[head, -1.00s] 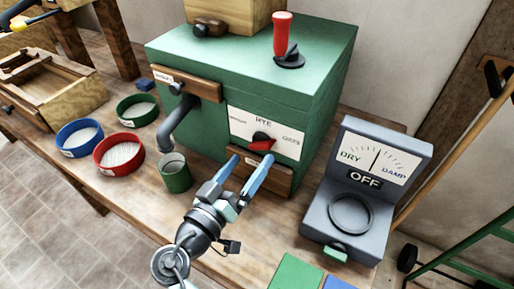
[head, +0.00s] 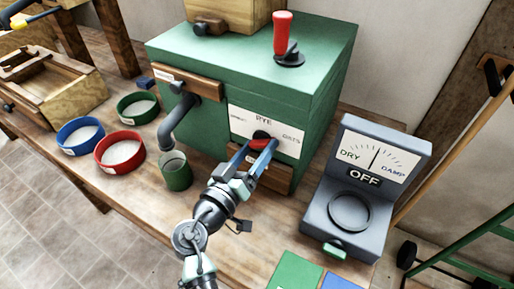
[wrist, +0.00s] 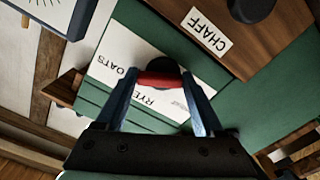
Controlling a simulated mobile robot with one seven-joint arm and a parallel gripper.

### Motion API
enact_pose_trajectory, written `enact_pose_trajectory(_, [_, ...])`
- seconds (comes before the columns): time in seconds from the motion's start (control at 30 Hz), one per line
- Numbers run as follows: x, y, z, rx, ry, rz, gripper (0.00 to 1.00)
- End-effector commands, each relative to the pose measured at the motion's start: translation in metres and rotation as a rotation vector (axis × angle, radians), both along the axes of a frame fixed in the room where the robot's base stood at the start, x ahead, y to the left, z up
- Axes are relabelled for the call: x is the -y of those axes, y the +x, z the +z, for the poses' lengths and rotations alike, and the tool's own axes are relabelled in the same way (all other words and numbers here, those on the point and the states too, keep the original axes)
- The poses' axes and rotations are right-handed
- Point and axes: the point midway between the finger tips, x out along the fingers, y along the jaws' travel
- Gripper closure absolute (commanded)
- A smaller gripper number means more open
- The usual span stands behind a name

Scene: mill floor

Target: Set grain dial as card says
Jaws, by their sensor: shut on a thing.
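The grain dial is a black knob with a red front (head: 258,145) on a white plate (head: 290,142) on the front of the green mill (head: 240,60). The plate reads RYE at the top and OATS at the right; the left word is too small to read surely. My gripper (head: 257,154) is shut on the dial, one finger on each side. In the wrist view the red part (wrist: 158,80) lies between the fingertips (wrist: 160,86). The fingers partly hide the dial, so its exact setting is unclear. I see no readable card.
A grey meter (head: 365,185) marked DRY, DAMP and OFF stands right of the mill. A green cup (head: 176,172) stands under the spout. Blue (head: 66,142), red (head: 103,160) and green (head: 122,110) bowls sit at left. A red-handled lever (head: 282,35) tops the mill.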

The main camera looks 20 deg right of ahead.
Motion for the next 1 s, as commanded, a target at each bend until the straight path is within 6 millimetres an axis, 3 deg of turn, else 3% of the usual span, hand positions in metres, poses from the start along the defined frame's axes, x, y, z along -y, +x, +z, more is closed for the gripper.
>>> enact_pose_trajectory(0.03, [-0.0001,-0.0002,-0.0001,0.0,0.0,0.0,0.7])
enact_pose_trajectory(0.13, [-0.0001,-0.0002,-0.0001,0.0,0.0,0.0,0.86])
enact_pose_trajectory(0.57, [0.0,-0.0003,0.0004,-0.084,-0.065,0.0,0.86])
enact_pose_trajectory(1.0, [-0.0003,0.0001,0.0027,-0.388,-0.301,-0.001,0.86])
